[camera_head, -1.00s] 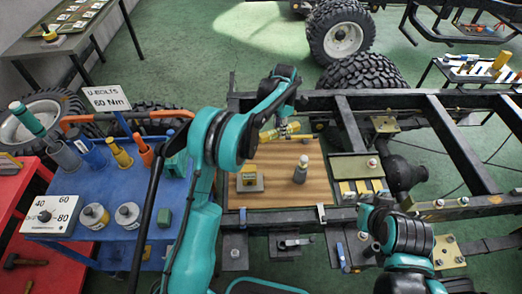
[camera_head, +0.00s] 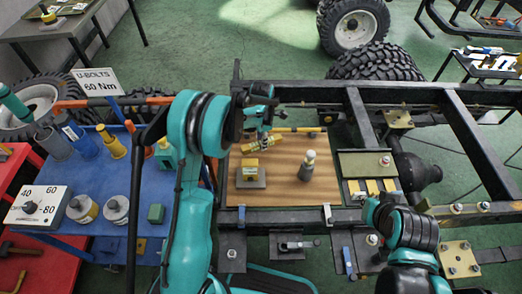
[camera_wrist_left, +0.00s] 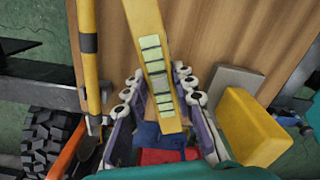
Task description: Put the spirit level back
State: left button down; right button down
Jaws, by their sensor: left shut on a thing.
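My left gripper (camera_head: 262,142) is shut on the spirit level (camera_head: 250,152), a yellow bar that appears above the far left part of the wooden board (camera_head: 282,194). In the left wrist view the spirit level (camera_wrist_left: 150,45) runs lengthwise between the fingers of my left gripper (camera_wrist_left: 158,95), with a row of pale green windows on its face. Its clearance above the board is hard to tell. My right arm shows at the lower right, but its gripper cannot be made out.
A yellow block on a grey base (camera_head: 250,174) and a grey bottle-like object (camera_head: 307,166) stand on the board. A yellow-and-black rod (camera_head: 305,130) lies along its back edge. Black chassis rails (camera_head: 440,95) surround it. A blue cart (camera_head: 110,180) with several tools stands left.

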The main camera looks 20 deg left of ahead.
aim_at(261, 153)
pick_arm(q)
jog(key=shift+s+a+f, duration=0.1)
jog(key=shift+s+f, duration=0.05)
jog(key=shift+f, duration=0.05)
jog(key=shift+f+b, duration=0.9)
jog(key=shift+f, duration=0.95)
jog(key=shift+f, duration=0.25)
jog(key=c, duration=1.3)
grip_release()
jog(key=shift+o, duration=0.2)
jog(key=shift+r, duration=0.15)
